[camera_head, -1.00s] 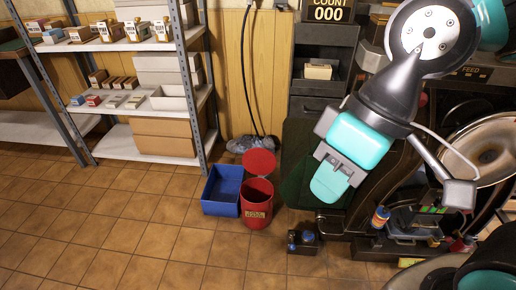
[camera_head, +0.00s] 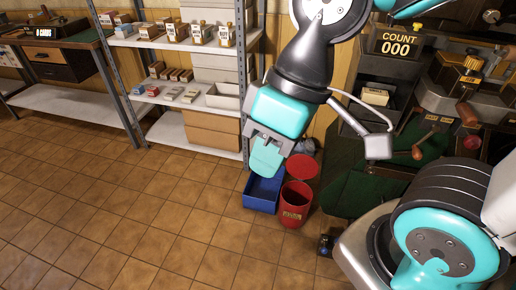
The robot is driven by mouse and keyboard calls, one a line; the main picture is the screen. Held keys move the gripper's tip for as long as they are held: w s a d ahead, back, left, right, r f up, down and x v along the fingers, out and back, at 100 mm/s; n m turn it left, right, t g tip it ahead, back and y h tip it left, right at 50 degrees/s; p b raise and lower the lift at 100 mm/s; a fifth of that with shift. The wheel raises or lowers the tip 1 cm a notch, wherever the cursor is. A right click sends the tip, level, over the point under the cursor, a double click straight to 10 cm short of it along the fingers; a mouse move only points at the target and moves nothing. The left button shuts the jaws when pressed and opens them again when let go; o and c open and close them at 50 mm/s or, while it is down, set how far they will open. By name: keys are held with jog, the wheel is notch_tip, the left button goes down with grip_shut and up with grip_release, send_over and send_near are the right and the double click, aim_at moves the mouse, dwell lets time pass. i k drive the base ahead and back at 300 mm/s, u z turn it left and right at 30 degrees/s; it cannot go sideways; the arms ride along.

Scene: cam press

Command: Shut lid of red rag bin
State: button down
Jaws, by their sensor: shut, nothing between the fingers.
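The red rag bin (camera_head: 294,207) stands on the tiled floor right of the picture's middle, with a label on its front. Its round red lid (camera_head: 302,170) is raised and tilted back behind the open mouth. My gripper (camera_head: 266,160) is shut and empty. In the picture it overlaps the blue bin, up and to the left of the red bin's mouth. It looks apart from the lid, though its exact height and depth are hard to tell.
A blue open bin (camera_head: 262,193) stands directly left of the red bin. A small dark object (camera_head: 325,245) lies on the floor in front of it, to the right. Metal shelving (camera_head: 180,132) with boxes stands behind to the left. Floor tiles at front left are clear.

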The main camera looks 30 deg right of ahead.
aim_at(301, 167)
jog(key=u, duration=0.55)
jog(key=i, duration=1.3)
jog(key=z, duration=1)
jog(key=i, duration=0.5)
jog(key=z, duration=0.55)
